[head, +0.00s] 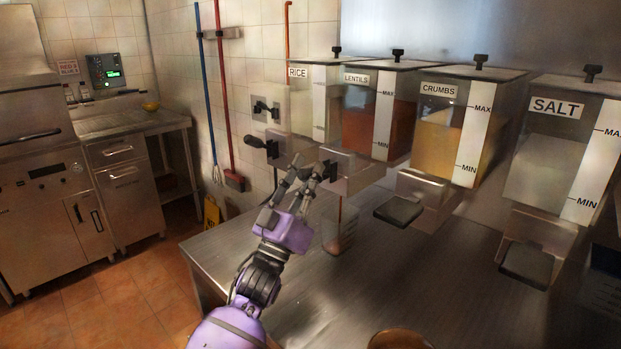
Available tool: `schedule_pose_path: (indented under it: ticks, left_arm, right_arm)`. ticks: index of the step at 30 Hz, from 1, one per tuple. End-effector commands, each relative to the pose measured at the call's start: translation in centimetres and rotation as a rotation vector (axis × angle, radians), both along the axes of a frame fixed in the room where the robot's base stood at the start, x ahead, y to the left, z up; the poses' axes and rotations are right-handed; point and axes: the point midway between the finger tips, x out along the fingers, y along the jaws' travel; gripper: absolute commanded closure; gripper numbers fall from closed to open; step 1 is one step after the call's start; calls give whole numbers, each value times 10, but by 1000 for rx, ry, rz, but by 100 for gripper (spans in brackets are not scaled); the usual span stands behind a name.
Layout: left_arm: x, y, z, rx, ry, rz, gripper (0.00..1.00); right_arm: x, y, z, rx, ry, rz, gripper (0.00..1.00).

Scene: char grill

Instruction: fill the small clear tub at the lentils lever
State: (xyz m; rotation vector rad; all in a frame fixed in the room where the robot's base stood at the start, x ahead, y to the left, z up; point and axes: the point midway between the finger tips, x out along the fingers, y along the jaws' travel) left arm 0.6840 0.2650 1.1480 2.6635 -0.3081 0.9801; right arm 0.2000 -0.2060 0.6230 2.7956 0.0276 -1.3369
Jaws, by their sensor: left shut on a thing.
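The lentils dispenser (357,123) is a clear bin of red-brown lentils, with its level between the MAX and MIN marks. Its dark lever (331,170) sticks out at the front left, below the bin. My left gripper (311,168) is at this lever, its fingers shut on it; the exact contact is partly hidden by the fingers. The small clear tub (338,243) stands on the counter under the lentils chute. A thin brown streak runs from the chute down to the tub. How full the tub is cannot be told. My right gripper is not in view.
Rice (306,125), crumbs (437,147) and salt (545,170) dispensers stand in the same row. The crumbs lever (399,211) and salt lever (527,264) jut over the steel counter (420,285). A brown round rim (400,339) shows at the front edge.

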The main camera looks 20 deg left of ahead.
Motion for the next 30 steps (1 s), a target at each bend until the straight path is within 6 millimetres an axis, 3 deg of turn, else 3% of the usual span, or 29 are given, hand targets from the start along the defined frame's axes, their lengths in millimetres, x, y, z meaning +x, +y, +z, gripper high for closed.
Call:
schedule_pose_path:
  ticks: [3, 4, 8, 20, 30]
  left_arm:
    - [0, -2, 0, 2, 1, -3, 100]
    - [0, -2, 0, 2, 1, -3, 80]
    - [0, -2, 0, 1, 1, -2, 64]
    - [-5, 0, -6, 1, 4, -1, 64]
    - [-55, 7, -50, 1, 6, 0, 64]
  right_arm:
    - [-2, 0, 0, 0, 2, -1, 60]
    - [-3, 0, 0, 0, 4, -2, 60]
    - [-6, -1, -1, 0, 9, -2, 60]
    - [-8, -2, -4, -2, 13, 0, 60]
    - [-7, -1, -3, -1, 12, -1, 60]
